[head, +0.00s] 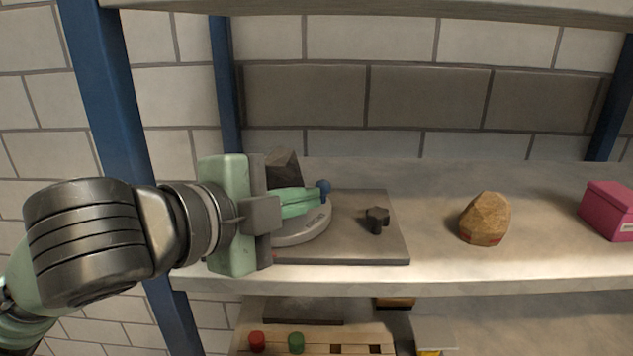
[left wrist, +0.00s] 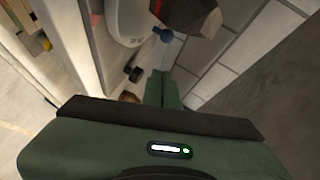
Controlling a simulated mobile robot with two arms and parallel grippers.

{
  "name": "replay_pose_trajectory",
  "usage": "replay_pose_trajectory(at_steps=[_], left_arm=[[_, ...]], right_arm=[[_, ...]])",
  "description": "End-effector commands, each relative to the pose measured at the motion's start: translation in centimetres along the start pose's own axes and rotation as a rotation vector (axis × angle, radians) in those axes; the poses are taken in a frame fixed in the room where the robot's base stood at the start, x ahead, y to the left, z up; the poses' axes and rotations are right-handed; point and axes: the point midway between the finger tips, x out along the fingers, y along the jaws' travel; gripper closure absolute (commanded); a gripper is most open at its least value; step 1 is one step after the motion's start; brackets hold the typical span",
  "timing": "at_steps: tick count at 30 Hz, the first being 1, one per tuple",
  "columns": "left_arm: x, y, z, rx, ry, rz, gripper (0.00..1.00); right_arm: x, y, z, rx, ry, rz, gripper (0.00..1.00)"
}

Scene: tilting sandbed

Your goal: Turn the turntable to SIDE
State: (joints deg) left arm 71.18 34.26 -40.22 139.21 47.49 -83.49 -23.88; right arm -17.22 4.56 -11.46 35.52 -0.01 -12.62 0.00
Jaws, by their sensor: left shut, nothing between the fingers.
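The turntable is a light grey disc (head: 305,232) on a dark grey base plate (head: 365,250) at the left of the shelf. A dark faceted block (head: 283,165) stands on it, partly behind my gripper. A blue knob (head: 323,187) shows at its far right rim; it also shows in the left wrist view (left wrist: 163,35). A black lobed knob (head: 377,217) stands on the plate right of the disc. My left gripper (head: 316,200) is shut and empty over the disc, its green fingertips close to the blue knob. I cannot tell if they touch. My right gripper is not in view.
A tan rock (head: 485,219) and a pink box (head: 608,210) stand to the right on the shelf (head: 435,190). A blue upright (head: 226,90) rises behind my left gripper. A lower shelf holds a wooden board (head: 318,337) with red and green pegs.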

Motion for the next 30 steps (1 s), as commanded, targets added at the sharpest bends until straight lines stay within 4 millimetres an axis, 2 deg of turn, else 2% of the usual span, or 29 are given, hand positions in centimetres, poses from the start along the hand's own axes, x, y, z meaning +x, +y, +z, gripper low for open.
replay_pose_trajectory(at_steps=[3, 6, 12, 30], left_arm=[[2.6, 0.0, 0.0, -0.003, 0.0, 0.004, 1.0], [4.4, 0.0, 0.4, -0.004, -0.004, 0.004, 1.0], [6.2, -0.1, 2.3, -0.002, -0.003, 0.001, 1.0], [6.9, -0.1, 2.9, -0.001, -0.003, -0.001, 1.0]], right_arm=[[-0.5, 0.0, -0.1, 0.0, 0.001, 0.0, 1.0], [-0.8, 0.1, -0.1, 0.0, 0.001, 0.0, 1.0], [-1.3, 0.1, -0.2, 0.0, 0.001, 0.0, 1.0], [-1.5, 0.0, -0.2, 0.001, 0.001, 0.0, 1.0]])
